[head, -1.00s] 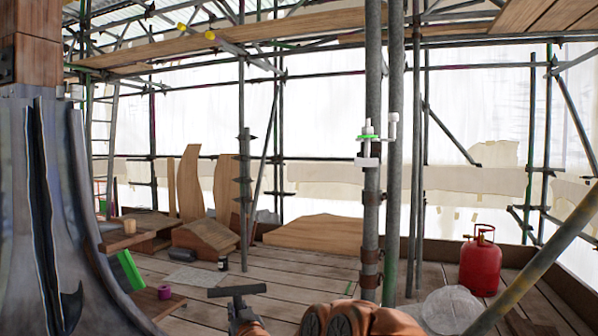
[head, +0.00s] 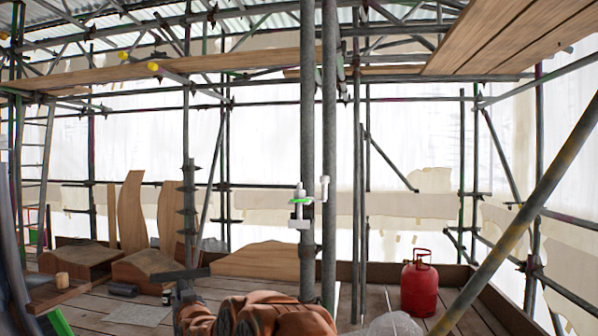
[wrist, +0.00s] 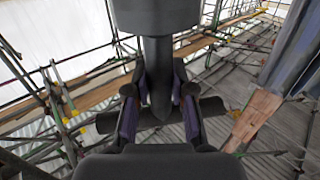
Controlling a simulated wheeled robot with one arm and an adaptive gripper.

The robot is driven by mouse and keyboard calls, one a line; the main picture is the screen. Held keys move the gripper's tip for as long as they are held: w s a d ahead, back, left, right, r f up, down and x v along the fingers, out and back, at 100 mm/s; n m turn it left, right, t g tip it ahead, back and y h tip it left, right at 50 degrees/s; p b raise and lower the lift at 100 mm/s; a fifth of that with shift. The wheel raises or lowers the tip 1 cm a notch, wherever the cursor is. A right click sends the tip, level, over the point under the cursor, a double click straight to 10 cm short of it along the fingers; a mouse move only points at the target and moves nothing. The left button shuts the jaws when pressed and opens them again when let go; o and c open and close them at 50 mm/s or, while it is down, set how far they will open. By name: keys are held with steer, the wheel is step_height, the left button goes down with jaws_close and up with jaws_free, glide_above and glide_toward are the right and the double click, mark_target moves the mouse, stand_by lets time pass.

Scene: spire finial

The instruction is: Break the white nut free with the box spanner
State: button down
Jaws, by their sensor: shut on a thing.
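A white fitting (head: 300,206) with a green ring is on an upright scaffold pole near the middle of the head view. It has an upright white stud, a white block below and a white arm to the right. Which part is the white nut I cannot tell at this size. My gripper (wrist: 158,115) is shut on the dark box spanner (wrist: 158,75), whose stem runs between the fingers with a crossbar behind them. In the head view the spanner's crossbar (head: 180,273) is low and left of the fitting, apart from it. Its socket end is not clear.
A second pole (head: 329,120) stands close right of the fitting's pole. A diagonal pole (head: 520,220) crosses the right side. A red gas cylinder (head: 419,287) stands on the plank floor. Boards (head: 130,215) and wooden blocks (head: 80,257) are at the left. Planks (head: 240,62) run overhead.

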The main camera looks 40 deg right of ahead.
steer(key=s+d+r+m+g+h+p, duration=0.1)
steer(key=s+d+r+m+h+p, duration=0.15)
steer(key=s+d+r+p, duration=0.95)
steer(key=w+d+r+m+g+h+p, duration=0.1)
steer(key=d+r+m+g+h+p, duration=0.3)
steer(key=r, duration=1.6)
steer(key=s+d+r+n+t+h+p, duration=0.1)
steer(key=s+d+r+p, duration=0.5)
steer(key=d+r+p, duration=0.7)
steer(key=shift+w+a+f+b, duration=0.1)
steer(key=shift+a+f+b, duration=0.35)
steer(key=shift+f+b, duration=0.75)
steer(key=shift+s+a+f+b, duration=0.1)
steer(key=shift+a+f+b, duration=0.45)
steer(key=shift+f, duration=1.2)
steer(key=shift+w+a+f+b, duration=0.1)
steer(key=shift+a+f+b, duration=0.25)
steer(key=shift+f+b, duration=0.85)
steer(key=shift+f+p, duration=0.25)
steer(key=shift+p, duration=0.3)
steer(key=shift+d, duration=0.1)
steer(key=shift+n+t+y+p, duration=0.35)
steer(key=shift+t+y+p, duration=0.15)
steer(key=shift+t+y, duration=0.15)
steer(key=shift+r+n+y+p, duration=0.1)
steer(key=shift+n+y+p, duration=0.2)
steer(key=shift+p, duration=0.55)
steer(key=shift+n+t+y+p, duration=0.3)
steer(key=shift+t+y+p, duration=0.1)
steer(key=shift+p, duration=0.4)
